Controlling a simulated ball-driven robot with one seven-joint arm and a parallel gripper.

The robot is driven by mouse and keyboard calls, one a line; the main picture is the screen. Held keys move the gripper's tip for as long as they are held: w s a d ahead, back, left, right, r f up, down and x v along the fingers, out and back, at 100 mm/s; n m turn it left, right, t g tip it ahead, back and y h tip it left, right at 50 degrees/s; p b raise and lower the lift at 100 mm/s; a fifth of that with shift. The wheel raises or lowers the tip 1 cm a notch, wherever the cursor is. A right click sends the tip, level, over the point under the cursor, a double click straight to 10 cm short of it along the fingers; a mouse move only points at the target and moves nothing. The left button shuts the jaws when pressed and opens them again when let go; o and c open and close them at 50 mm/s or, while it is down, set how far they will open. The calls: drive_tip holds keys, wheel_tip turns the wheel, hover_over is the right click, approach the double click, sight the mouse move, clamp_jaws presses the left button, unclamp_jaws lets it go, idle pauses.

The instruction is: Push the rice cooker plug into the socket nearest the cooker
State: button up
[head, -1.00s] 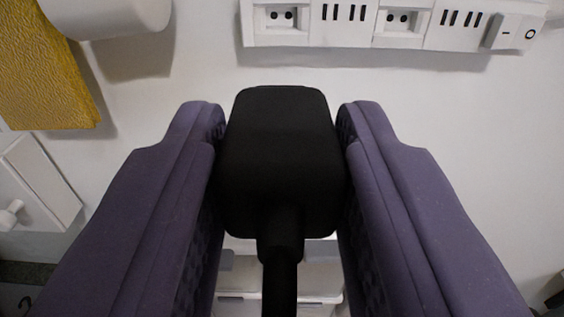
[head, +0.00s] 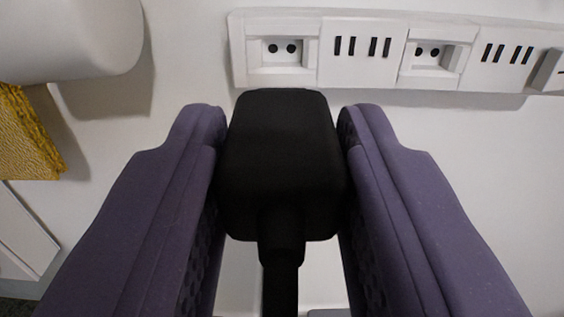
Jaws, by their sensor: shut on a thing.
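My gripper (head: 282,165) is shut on a black plug (head: 280,160), with one purple finger on each side of it. The plug's cord runs down from its near end, out of the bottom of the view. A white socket strip (head: 360,50) is on the wall beyond the plug. It has a left socket (head: 283,49) and a right socket (head: 428,53), each with two dark holes. The plug's top edge lies just below the left socket in the picture; a gap to the strip cannot be judged well. The plug's prongs are hidden. The rice cooker cannot be made out.
A white rounded object (head: 70,38) sticks out at the upper left. A yellow textured cloth (head: 25,135) hangs below it. The white wall right of my gripper (head: 480,150) is clear.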

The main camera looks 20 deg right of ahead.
sight(282, 95)
drive_tip(key=shift+x, duration=2.2)
drive_tip(key=shift+x, duration=1.25)
drive_tip(key=o, duration=1.1)
drive_tip(key=shift+w, duration=0.15)
drive_tip(key=v, duration=0.7)
drive_tip(key=shift+s+a, duration=0.1)
drive_tip(key=shift+s, duration=0.3)
drive_tip(key=s+a+r+n+y, duration=0.1)
drive_tip(key=s+a+r, duration=0.2)
drive_tip(key=a+r, duration=0.2)
drive_tip(key=s+a+r+n+g+y, duration=0.1)
drive_tip(key=s+a+r+y, duration=0.1)
drive_tip(key=a+r, duration=0.3)
drive_tip(key=s+a+r+n+g+y+b, duration=0.1)
drive_tip(key=s+a+r, duration=0.4)
drive_tip(key=r, duration=0.6)
drive_tip(key=shift+a+r+y, duration=0.25)
drive_tip(key=shift+r+y, duration=0.1)
drive_tip(key=shift+y, duration=0.15)
